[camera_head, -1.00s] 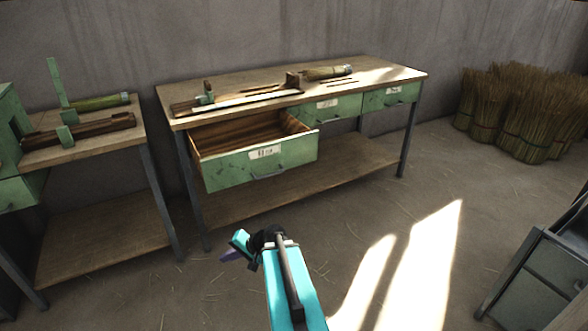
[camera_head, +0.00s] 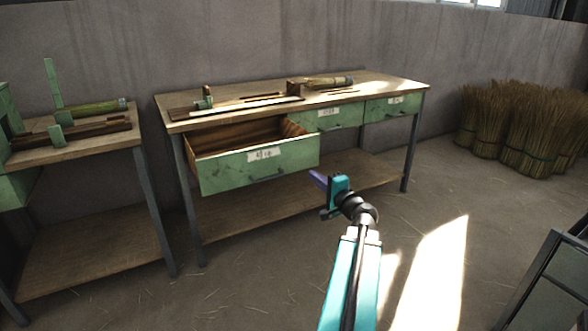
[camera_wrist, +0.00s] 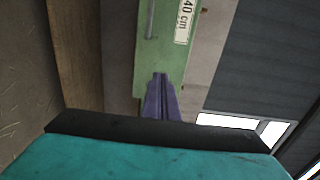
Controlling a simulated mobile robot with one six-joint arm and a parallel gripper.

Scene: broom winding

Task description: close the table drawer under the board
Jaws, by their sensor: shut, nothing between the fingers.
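The green drawer (camera_head: 225,173) at the left end of the middle workbench stands pulled out, its wooden inside showing under the board (camera_head: 240,107). Its front has a white label and a dark handle. My gripper (camera_head: 316,178) is shut and empty, its purple fingertips in front of the bench, just right of and slightly below the drawer front's right end. In the wrist view, the shut purple fingers (camera_wrist: 161,98) point at the end of a green drawer front (camera_wrist: 165,45) labelled 40 cm. I cannot tell whether they touch it.
Two other drawers (camera_head: 340,117) on the bench look shut. The bench has a lower shelf (camera_head: 245,216) and dark legs. A second bench (camera_head: 85,140) stands at the left, broom bundles (camera_head: 510,125) at the right, a dark cabinet (camera_head: 560,270) at lower right. The floor between is open.

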